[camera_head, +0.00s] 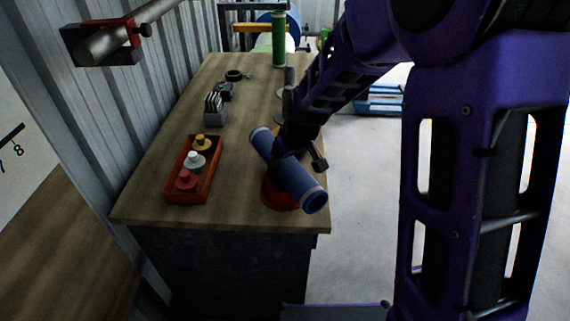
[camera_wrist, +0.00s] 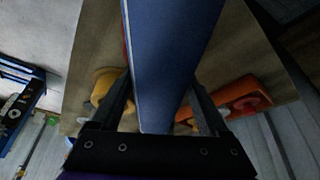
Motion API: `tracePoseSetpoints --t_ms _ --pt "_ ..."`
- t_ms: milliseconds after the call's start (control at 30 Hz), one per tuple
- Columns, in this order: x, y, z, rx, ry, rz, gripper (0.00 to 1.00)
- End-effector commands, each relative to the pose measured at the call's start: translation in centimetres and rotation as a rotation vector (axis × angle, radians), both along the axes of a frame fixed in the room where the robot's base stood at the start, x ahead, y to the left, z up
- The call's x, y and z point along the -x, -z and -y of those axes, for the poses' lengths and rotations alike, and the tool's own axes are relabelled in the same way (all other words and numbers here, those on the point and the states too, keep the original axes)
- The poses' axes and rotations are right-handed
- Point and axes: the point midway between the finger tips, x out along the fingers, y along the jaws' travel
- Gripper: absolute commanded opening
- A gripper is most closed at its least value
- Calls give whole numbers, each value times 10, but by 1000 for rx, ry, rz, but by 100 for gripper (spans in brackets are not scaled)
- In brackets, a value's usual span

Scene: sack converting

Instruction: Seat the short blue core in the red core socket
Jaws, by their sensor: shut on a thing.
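The blue core (camera_head: 289,172) is a blue tube with a pale end ring. My gripper (camera_head: 284,154) is shut on it around the middle, and the core lies strongly tilted, its lower right end toward the table's front right corner. The red core socket (camera_head: 272,197) is a round red base on the table, beneath the core and partly hidden by it. In the wrist view, the blue core (camera_wrist: 172,60) runs between my two fingers and hides much of what lies behind it. I cannot tell whether the core touches the socket.
A red-orange tray (camera_head: 169,192) with red, white and yellow-topped items stands left of the core. Behind it are a grey rack (camera_head: 215,117) and black items (camera_head: 234,76). A green core (camera_head: 279,40) stands upright at the back. The table's front left (camera_head: 140,205) is clear.

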Motion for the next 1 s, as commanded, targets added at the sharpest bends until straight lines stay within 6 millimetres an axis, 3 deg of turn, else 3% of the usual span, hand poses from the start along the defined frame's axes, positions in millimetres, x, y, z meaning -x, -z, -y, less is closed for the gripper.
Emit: tracePoseSetpoints --t_ms 467,500,600,867,1000 --pt "-1 10 0 -1 1 3 0" --pt "0 9 0 -1 1 1 84" --pt "0 8 0 -1 1 1 100" --pt "0 7 0 -1 1 1 100" --pt "0 -4 0 0 0 1 100"
